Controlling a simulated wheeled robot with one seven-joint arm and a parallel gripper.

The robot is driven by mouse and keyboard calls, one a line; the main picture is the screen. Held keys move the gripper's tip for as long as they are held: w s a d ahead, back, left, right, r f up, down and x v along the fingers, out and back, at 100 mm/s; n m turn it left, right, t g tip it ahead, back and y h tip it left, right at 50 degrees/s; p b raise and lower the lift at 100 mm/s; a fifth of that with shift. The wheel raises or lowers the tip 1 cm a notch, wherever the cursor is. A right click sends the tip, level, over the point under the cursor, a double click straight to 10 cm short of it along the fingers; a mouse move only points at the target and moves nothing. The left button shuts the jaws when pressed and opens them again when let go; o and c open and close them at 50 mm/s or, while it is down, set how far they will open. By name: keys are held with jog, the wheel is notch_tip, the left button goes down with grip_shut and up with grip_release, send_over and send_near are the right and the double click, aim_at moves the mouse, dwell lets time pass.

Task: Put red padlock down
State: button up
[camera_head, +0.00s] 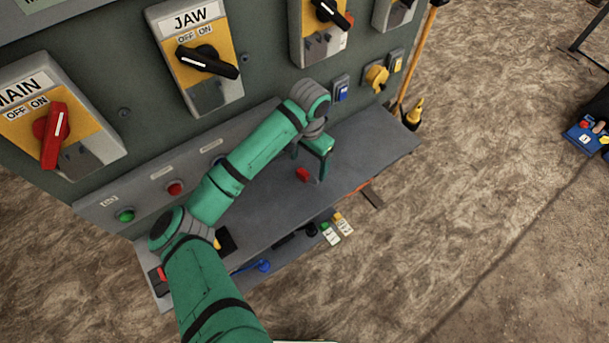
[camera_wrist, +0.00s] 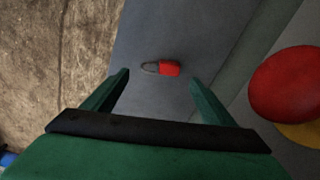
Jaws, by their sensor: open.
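The red padlock (camera_head: 302,174) lies on the grey shelf (camera_head: 372,140) of the control panel, toward its right part. In the wrist view the padlock (camera_wrist: 169,68) lies on its side, its metal shackle pointing left. My gripper (camera_head: 310,160) is above the shelf close to the padlock. In the wrist view my gripper (camera_wrist: 160,82) has its two green fingers wide apart, with the padlock between and just beyond the tips. The fingers do not touch it in that view.
The panel above holds the red MAIN switch (camera_head: 50,135), the JAW switch (camera_head: 207,62) and other switches. Red and green buttons line the sloped strip behind the shelf. Tags (camera_head: 338,228) and a blue item (camera_head: 262,266) lie on a lower ledge. The shelf's right end is clear.

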aim_at(308, 173)
jog(key=shift+w+f, duration=0.2)
jog(key=shift+f, duration=1.65)
jog(key=shift+w+f, duration=0.15)
jog(key=shift+f, duration=1.7)
jog(key=c, duration=1.3)
jog(key=shift+r, duration=0.1)
